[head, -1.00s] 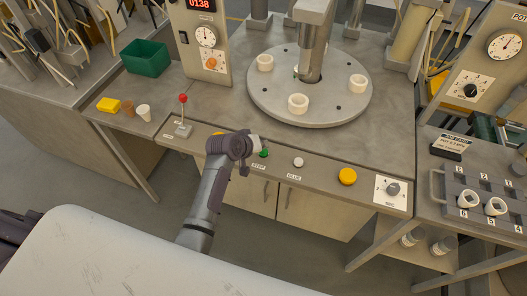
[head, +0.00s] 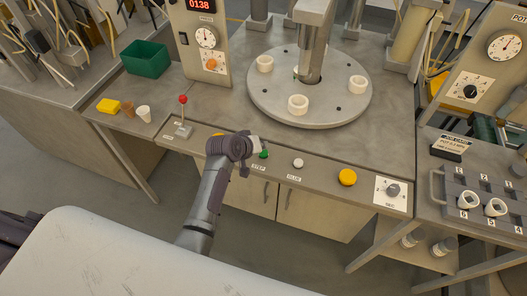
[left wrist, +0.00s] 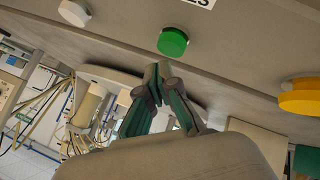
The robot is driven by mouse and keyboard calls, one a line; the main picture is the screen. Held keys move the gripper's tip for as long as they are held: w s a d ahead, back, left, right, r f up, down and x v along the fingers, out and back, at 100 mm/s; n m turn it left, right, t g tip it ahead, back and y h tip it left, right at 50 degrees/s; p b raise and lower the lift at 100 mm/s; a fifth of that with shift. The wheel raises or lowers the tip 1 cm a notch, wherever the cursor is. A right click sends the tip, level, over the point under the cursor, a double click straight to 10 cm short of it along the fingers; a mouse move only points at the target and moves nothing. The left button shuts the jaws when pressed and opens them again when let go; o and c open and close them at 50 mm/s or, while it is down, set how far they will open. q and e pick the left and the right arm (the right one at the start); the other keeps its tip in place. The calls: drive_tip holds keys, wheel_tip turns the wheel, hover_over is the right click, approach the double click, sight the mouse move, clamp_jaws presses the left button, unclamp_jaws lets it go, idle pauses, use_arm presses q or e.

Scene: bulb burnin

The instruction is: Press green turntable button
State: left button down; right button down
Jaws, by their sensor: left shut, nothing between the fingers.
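The green button (head: 264,154) sits on the front panel of the turntable bench, just above the STEP label. It shows whole in the left wrist view (left wrist: 172,42), with nothing over it. My left gripper (head: 257,143) is by the front panel, close beside the green button on its left. In the left wrist view its fingertips (left wrist: 158,72) are together and empty, just below the button; I cannot tell whether they touch the panel. The round grey turntable (head: 345,113) carries several white rings. My right gripper is not in view.
A white button (head: 298,162) and a large yellow button (head: 347,177) lie to the right on the panel, then a dial (head: 392,189). A red-knobbed lever (head: 183,100) stands at the left. Another yellow button (left wrist: 299,97) shows in the left wrist view.

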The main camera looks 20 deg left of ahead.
use_arm(q)
drive_tip(key=shift+f, duration=0.1)
drive_tip(key=shift+f, duration=0.35)
drive_tip(key=shift+f+b, duration=0.3)
drive_tip(key=shift+f, duration=0.2)
idle(0.9)
drive_tip(key=shift+r+p, duration=0.95)
drive_tip(key=shift+p, duration=0.15)
drive_tip(key=shift+r, duration=0.1)
wheel_tip(320, 180, up, 5)
drive_tip(key=p, duration=0.5)
